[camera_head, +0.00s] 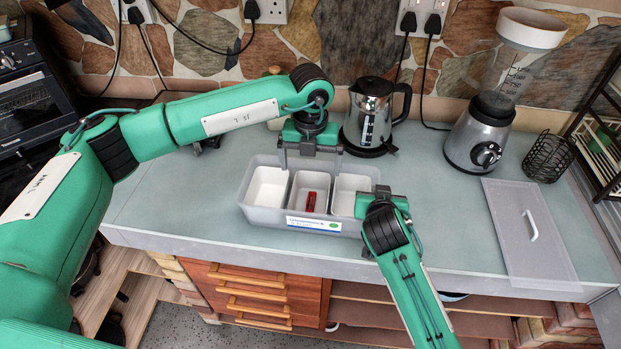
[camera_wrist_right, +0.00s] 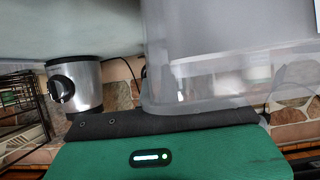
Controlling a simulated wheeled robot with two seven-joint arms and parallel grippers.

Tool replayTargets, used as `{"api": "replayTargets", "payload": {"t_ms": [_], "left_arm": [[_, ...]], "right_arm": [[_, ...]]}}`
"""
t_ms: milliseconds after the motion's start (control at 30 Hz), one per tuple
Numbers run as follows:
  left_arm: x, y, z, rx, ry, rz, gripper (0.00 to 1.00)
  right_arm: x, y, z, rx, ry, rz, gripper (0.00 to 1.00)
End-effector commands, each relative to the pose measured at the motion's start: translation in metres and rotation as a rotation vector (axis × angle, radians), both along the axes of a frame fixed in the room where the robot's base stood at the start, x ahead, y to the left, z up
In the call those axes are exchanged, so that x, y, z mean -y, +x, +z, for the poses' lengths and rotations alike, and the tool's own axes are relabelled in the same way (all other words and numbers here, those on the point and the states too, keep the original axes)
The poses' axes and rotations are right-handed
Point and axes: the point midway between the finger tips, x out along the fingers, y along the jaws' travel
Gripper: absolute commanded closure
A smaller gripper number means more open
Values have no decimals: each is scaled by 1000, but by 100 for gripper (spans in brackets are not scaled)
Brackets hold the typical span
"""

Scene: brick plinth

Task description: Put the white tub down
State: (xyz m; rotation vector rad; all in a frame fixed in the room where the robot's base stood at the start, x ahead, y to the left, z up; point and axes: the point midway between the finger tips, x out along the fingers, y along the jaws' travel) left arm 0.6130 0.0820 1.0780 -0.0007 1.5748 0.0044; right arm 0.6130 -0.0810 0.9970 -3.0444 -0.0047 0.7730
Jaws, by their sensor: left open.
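A translucent tray (camera_head: 258,216) sits on the counter with three white tubs side by side in it: a left tub (camera_head: 267,188), a middle tub (camera_head: 308,180) and a right tub (camera_head: 347,195). A small red object (camera_head: 310,201) lies in the middle tub. My left gripper (camera_head: 312,158) is open over the tray's back edge, its fingers apart, with nothing seen between them. My right gripper (camera_head: 374,202) is at the tray's right front corner; its fingers are not clear. The tray's translucent wall (camera_wrist_right: 200,92) shows close up in the right wrist view.
A kettle (camera_head: 370,112) stands behind the tray on the right. A blender (camera_head: 482,135), a dark wire basket (camera_head: 548,156) and a flat panel with a white handle (camera_head: 520,250) are further right. The counter (camera_head: 170,205) is clear left of the tray.

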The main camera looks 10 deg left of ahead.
Motion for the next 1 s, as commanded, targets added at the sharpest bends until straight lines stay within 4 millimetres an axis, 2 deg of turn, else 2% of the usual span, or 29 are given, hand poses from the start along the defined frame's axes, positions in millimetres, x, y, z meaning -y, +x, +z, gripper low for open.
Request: {"api": "replayTargets", "payload": {"t_ms": [100, 300, 767, 800, 900, 1000], "left_arm": [[0, 1, 25, 3, -1, 0, 0], [0, 0, 48, 2, -1, -1, 0], [1, 0, 53, 2, -1, -1, 0], [1, 0, 53, 2, -1, -1, 0], [1, 0, 53, 2, -1, -1, 0], [1, 0, 53, 2, -1, -1, 0]], "right_arm": [[1, 0, 0, -1, -3, -1, 100], [1, 0, -1, -2, -4, -1, 100], [1, 0, -1, -2, -4, -1, 100], [1, 0, -1, -2, -4, -1, 89], [1, 0, -1, -2, -3, -1, 71], [1, 0, -1, -3, -3, -1, 71]]}}
